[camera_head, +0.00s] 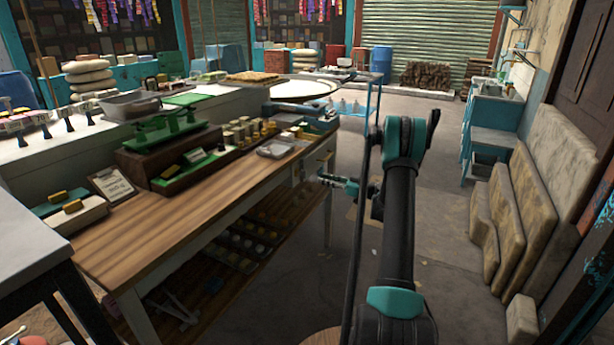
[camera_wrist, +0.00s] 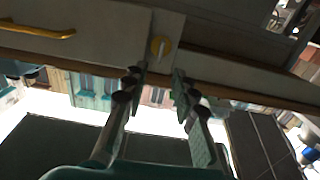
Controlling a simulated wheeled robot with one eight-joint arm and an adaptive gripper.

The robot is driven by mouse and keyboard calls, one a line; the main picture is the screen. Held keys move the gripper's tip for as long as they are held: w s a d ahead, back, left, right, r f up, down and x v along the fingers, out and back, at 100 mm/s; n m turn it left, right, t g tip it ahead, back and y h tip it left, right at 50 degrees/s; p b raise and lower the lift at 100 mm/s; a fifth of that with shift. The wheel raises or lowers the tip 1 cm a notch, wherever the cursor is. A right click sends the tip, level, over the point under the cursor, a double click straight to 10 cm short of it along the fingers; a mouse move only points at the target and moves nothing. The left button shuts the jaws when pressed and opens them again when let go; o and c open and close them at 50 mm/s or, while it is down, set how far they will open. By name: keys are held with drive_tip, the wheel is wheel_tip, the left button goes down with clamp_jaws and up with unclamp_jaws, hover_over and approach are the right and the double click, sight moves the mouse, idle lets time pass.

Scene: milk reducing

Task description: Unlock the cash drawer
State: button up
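The cash drawer's pale front shows in the wrist view (camera_wrist: 100,22), with a yellow bar handle (camera_wrist: 38,29) at upper left. A round yellow lock piece (camera_wrist: 160,48) sits on a pale panel to the right of that front. My gripper (camera_wrist: 157,78) is open and empty, its two fingertips apart just below the lock piece in the picture. I cannot tell how far they are from it in depth. In the head view my gripper (camera_head: 328,180) is at the right end of the wooden counter, beside a yellow handle (camera_head: 326,156). The lock piece is not clear there.
The wooden counter (camera_head: 150,228) carries a green scale (camera_head: 160,130), a clipboard (camera_head: 112,185) and small yellow items. Open floor (camera_head: 450,230) lies to the right of my arm. Stone slabs (camera_head: 535,210) lean at the right wall.

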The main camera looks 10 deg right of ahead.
sight(302, 174)
drive_tip(key=x, duration=0.9)
drive_tip(key=shift+a, duration=0.25)
drive_tip(key=shift+w, duration=0.1)
clamp_jaws()
